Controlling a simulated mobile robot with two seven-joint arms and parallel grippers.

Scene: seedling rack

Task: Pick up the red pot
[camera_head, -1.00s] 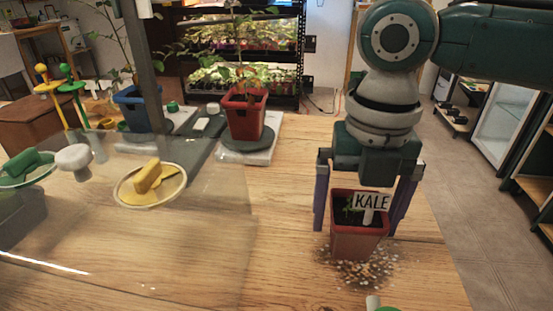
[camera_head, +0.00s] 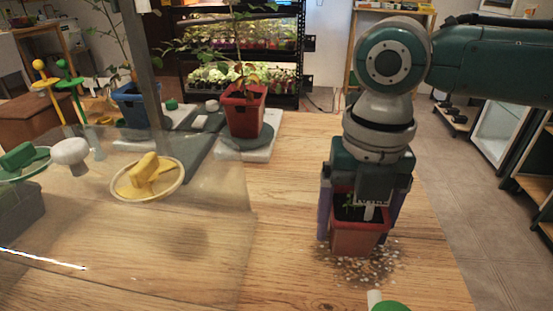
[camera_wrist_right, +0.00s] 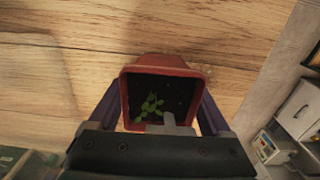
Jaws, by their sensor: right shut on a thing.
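A small red pot (camera_head: 355,241) with dark soil and a green seedling stands upright at the right of the wooden table, over a patch of scattered pale grains. My right gripper (camera_head: 358,222) comes from above, its purple fingers shut on two opposite sides of the pot. The wrist view shows the pot (camera_wrist_right: 160,62) between both fingers (camera_wrist_right: 160,108), with the seedling inside. The white label in the pot is mostly hidden by my gripper. I cannot tell whether the pot's base touches the table. My left gripper is not in view.
A larger red pot (camera_head: 243,112) with a tall plant stands on a round grey plate at the back. A blue pot (camera_head: 131,108) is behind a grey post. A transparent panel (camera_head: 215,215) covers the left foreground. A green-and-white object (camera_head: 388,306) lies at the front edge.

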